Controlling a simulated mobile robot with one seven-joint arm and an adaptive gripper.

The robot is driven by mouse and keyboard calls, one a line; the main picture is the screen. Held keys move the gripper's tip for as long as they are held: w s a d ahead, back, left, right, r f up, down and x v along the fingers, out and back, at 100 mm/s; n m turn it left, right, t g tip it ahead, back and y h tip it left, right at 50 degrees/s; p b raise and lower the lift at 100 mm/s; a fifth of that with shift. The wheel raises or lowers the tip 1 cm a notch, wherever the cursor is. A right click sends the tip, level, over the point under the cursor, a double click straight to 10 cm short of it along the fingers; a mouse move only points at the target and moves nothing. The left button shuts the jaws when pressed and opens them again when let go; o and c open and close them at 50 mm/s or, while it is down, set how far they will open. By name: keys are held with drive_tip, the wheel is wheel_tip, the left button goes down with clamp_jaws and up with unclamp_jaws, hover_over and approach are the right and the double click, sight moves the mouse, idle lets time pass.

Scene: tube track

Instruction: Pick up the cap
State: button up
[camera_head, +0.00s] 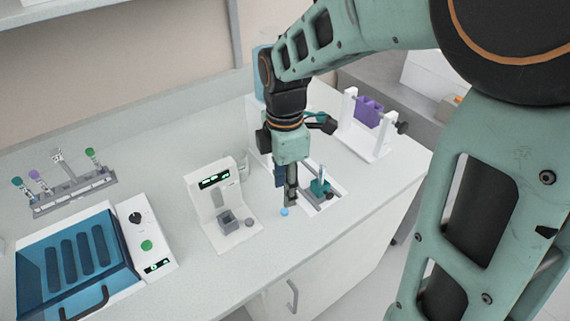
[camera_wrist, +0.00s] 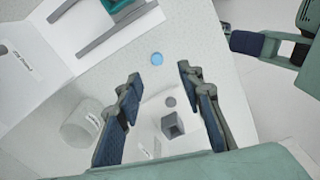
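A small light blue cap (camera_head: 284,212) lies on the white counter, just below my gripper (camera_head: 291,201) in the head view. In the wrist view the cap (camera_wrist: 157,58) is a plain blue disc, a little beyond the fingertips and between their lines. My gripper (camera_wrist: 158,74) points down over the counter, with its two fingers spread apart and nothing between them. The gap between the fingertips and the counter is hard to judge. In the head view the fingers overlap each other, and the cap shows just beside their tips.
A white device (camera_head: 216,180) with a grey block stands left of the gripper. A track with a teal carrier (camera_head: 320,187) lies right. A stand with a purple holder (camera_head: 368,112) is farther back. A tube rack (camera_head: 75,192) and blue-lidded machine (camera_head: 72,262) are far left.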

sight(285, 210)
drive_tip(key=f, duration=0.8)
drive_tip(key=shift+w+d, duration=0.1)
drive_tip(key=shift+w, duration=0.2)
drive_tip(key=c, duration=0.8)
